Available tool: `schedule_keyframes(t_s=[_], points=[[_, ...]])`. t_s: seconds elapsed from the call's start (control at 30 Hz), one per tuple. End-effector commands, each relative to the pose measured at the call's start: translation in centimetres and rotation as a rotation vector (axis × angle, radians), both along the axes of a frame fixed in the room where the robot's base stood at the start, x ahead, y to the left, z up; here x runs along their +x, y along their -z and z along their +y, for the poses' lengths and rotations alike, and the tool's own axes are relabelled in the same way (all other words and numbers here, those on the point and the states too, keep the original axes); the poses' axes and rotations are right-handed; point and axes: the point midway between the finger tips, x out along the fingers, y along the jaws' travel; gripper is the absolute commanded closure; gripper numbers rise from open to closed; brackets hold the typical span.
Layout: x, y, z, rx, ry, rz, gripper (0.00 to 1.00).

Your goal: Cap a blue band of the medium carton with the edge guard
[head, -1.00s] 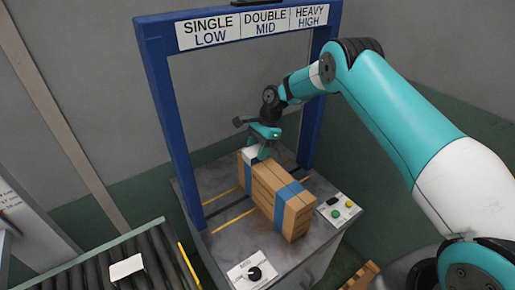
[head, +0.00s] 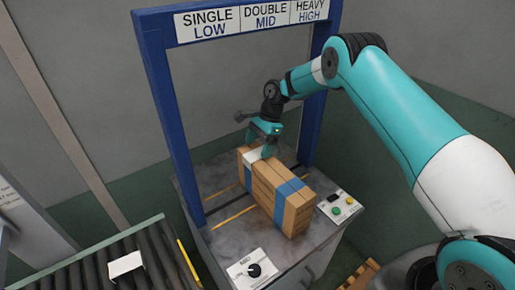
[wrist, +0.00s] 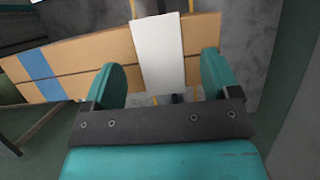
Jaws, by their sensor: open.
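The medium carton (head: 268,182) is a brown box standing on the grey machine table. One blue band (head: 287,196) crosses its near part and shows bare; it also shows in the wrist view (wrist: 41,73). The white edge guard (head: 251,158) lies on the carton's top edge toward the far end, over the other blue band (head: 248,178), part of which shows below it. In the wrist view the guard (wrist: 160,50) lies flat across the carton. My gripper (head: 262,151) is open just above the guard, with a finger on each side and gaps between.
A blue frame (head: 170,120) with a labelled sign arches over the table (head: 222,222). A dial panel (head: 252,270) and a button box (head: 337,206) sit on its near edges. A roller conveyor (head: 90,275) with a white card (head: 125,264) is at lower left.

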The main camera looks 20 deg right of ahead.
Motion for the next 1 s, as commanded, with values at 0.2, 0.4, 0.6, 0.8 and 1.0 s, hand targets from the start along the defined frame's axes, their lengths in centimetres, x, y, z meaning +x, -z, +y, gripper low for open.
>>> schedule_keyframes(t_s=[0.2,0.4,0.6,0.8,1.0], points=[[0.7,-4.2,-1.9,-0.001,0.002,-0.005,0.18],[1.1,-8.0,-3.3,-0.001,0.002,-0.003,0.18],[1.3,-9.7,-3.9,-0.001,0.000,-0.001,0.18],[1.3,-9.9,-4.0,-0.002,0.001,0.000,0.18],[1.3,-9.9,-4.0,-0.001,0.001,0.000,0.18]])
